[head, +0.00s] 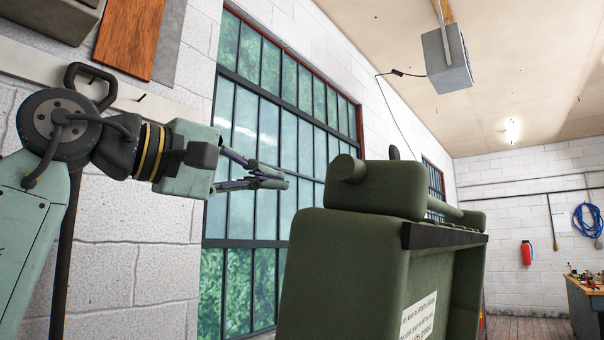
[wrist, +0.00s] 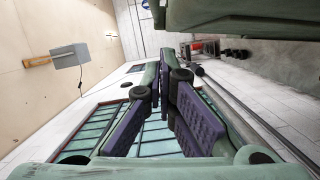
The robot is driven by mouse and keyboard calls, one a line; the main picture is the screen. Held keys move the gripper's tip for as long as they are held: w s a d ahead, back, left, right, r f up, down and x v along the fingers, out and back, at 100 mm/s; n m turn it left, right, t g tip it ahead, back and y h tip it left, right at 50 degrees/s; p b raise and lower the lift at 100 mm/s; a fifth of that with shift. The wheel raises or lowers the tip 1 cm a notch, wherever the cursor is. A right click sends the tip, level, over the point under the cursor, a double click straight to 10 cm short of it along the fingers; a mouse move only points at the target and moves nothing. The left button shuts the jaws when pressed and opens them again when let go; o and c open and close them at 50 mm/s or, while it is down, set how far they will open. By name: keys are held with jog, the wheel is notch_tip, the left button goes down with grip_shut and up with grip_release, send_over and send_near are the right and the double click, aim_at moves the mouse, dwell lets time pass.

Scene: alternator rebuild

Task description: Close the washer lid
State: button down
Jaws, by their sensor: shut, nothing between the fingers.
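The green washer (head: 345,265) stands at the lower middle of the head view, with a white printed label on its front. A raised green part with a rounded end and a dark strip below it sits along its top; I cannot tell for sure which part is the lid (head: 380,188). My gripper (head: 284,178) points right, its fingers together and empty, left of the raised part with a visible gap in the picture. In the wrist view, my gripper (wrist: 180,78) shows purple finger pads close together, and a green surface of the washer (wrist: 240,22) crosses the top edge. The washer's inside is hidden.
A large paned window (head: 265,130) is in the wall behind my gripper. A grey box (head: 447,60) hangs from the ceiling on the right. A red extinguisher (head: 526,253) and a workbench (head: 588,305) are far off at the right. The air around my gripper looks clear.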

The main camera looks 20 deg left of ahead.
jog(key=shift+w+d+f+p, duration=0.15)
jog(key=shift+d, duration=0.7)
jog(key=shift+w+d+f+p, duration=0.1)
jog(key=shift+w+d+p, duration=0.1)
jog(key=shift+d, duration=0.65)
jog(key=shift+w+d+f+p, duration=0.1)
jog(key=shift+w+d+f, duration=0.05)
jog(key=shift+d, duration=0.7)
